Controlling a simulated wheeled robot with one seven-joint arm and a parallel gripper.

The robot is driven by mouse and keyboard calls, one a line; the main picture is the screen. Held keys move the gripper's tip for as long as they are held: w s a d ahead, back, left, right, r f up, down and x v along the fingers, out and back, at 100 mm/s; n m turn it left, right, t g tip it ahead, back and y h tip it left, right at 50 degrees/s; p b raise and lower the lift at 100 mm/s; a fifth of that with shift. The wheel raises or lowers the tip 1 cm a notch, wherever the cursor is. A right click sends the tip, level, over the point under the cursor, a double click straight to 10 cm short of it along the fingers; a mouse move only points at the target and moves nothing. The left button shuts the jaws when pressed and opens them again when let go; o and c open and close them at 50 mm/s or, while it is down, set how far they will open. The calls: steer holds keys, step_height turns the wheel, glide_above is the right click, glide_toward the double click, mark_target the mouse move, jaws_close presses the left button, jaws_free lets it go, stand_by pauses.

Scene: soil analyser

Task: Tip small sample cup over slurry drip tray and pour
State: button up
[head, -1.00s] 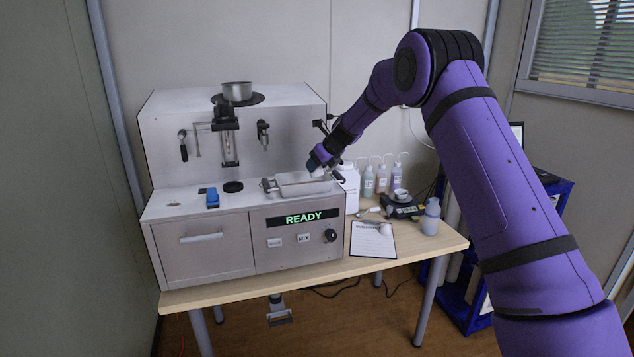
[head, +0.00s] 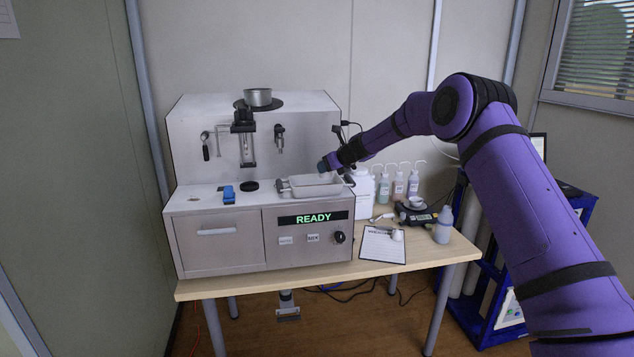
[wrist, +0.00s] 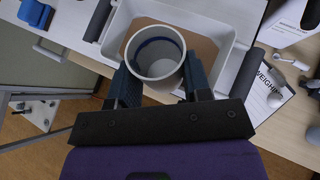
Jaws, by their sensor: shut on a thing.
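The small sample cup (wrist: 155,52) is a white cylinder with a blue band showing inside its wall. In the wrist view its mouth faces the camera and its inside looks pale; I cannot tell whether anything is in it. My gripper (head: 328,166) is shut on the cup, with one dark blue finger on each side, as the wrist view (wrist: 158,72) shows. The cup is over the slurry drip tray (wrist: 118,25), a pale rectangular tray with a brown inside. In the head view the tray (head: 315,190) sits on the analyser's right top; the cup is hardly visible there.
A blue item (head: 229,193) and a black disc (head: 252,185) lie left of the tray. Several bottles (head: 398,183), a scale (head: 415,215), a clipboard (head: 382,245) and a capped bottle (head: 444,225) stand on the table's right.

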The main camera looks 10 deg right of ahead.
steer(key=shift+a+f, duration=0.1)
steer(key=shift+r, duration=1.55)
